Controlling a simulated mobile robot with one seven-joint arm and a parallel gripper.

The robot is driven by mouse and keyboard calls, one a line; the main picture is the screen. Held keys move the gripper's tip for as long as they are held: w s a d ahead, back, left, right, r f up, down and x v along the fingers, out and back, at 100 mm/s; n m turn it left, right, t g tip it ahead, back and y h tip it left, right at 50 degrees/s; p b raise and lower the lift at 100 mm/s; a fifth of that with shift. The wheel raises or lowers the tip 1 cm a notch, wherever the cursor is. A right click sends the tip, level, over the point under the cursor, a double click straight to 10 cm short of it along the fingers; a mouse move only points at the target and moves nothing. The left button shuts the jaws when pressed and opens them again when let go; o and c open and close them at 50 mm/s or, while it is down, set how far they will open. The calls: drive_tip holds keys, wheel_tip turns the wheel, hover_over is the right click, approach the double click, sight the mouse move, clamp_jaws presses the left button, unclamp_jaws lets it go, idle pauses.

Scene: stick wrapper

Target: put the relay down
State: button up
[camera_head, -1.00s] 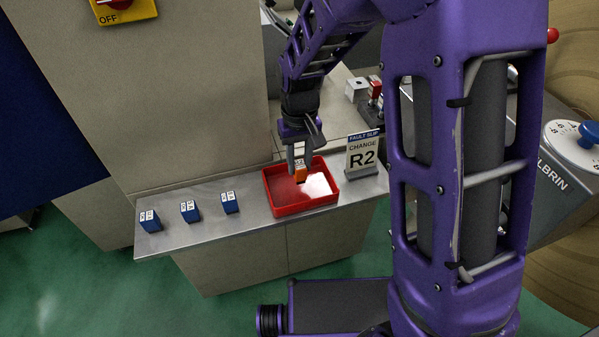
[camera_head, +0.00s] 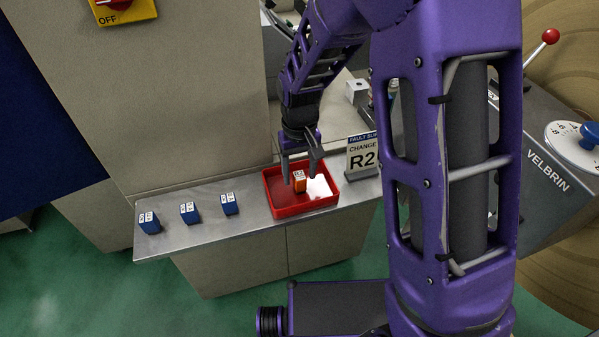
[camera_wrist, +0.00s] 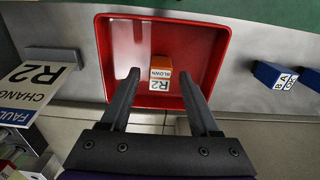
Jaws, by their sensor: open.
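The orange relay (camera_head: 299,182) with a white label stands in the red tray (camera_head: 285,211). In the wrist view the relay (camera_wrist: 162,67) shows "R2" and "BLOWN" on its label, and the tray (camera_wrist: 222,40) surrounds it. My gripper (camera_head: 300,182) is open over the tray, with a finger on either side of the relay. In the wrist view gaps show between the relay and both fingers of the gripper (camera_wrist: 161,75). I cannot tell exactly how far the fingertips are above the tray floor.
Several blue relays (camera_head: 190,212) stand in a row on the metal shelf (camera_head: 180,238), left of the tray. A "CHANGE R2" sign (camera_head: 362,156) stands just right of the tray. A grey machine with a blue knob (camera_head: 590,135) is at the far right.

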sight(299, 175)
wheel_tip(299, 175, up, 12)
drive_tip(key=p, duration=0.1)
drive_tip(key=shift+f, duration=0.2)
idle(0.3)
